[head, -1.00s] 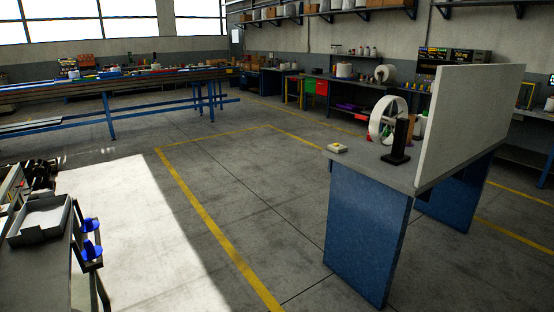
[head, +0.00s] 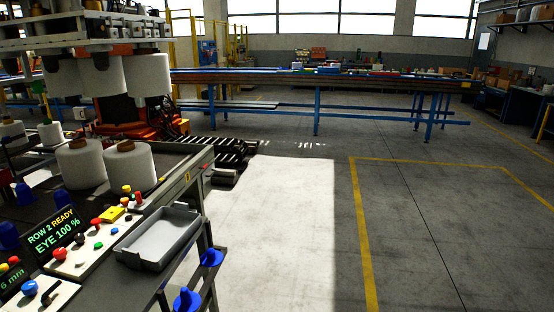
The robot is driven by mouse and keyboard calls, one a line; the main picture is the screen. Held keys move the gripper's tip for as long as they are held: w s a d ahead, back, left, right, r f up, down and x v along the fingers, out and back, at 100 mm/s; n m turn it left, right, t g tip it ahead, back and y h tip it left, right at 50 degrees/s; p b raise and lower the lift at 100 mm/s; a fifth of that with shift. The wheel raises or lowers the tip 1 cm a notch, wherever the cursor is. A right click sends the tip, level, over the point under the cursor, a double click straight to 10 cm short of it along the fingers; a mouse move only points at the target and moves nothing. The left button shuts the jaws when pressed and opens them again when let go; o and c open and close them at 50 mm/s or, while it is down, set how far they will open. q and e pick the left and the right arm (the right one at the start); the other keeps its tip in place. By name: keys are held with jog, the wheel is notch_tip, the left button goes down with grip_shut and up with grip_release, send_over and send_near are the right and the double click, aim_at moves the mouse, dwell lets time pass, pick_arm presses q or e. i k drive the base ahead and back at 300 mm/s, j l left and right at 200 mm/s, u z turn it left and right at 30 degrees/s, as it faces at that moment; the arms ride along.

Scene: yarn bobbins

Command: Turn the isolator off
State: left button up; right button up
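A sloping control panel (head: 82,252) stands at the lower left in the head view. It carries red, yellow, green, blue and black knobs and buttons. A yellow plate (head: 112,214) sits near its upper edge. A black lever-like handle (head: 51,293) is on a white plate near the bottom edge, beside a blue knob (head: 29,288). I cannot tell which control is the isolator, or its position. A display (head: 54,232) reads "ROW 2 READY" and "EYE 100 %". Neither of my grippers is in view.
A grey tray (head: 160,238) sits right of the panel. Blue fittings (head: 210,258) stick out from the machine's side. White bobbins (head: 128,168) stand behind the panel, with others hanging above. A long blue-legged bench (head: 320,85) crosses the back. The floor at right is clear.

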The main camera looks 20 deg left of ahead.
aim_at(60, 254)
jog(key=i+j+u, duration=0.1)
jog(key=i+u, duration=0.25)
jog(key=i+l+u, duration=0.1)
jog(key=i+u, duration=0.3)
jog(key=i, duration=0.2)
jog(key=i+l+u, duration=0.2)
jog(key=i+u, duration=0.15)
jog(key=i+l+u, duration=0.35)
jog(key=i, duration=0.2)
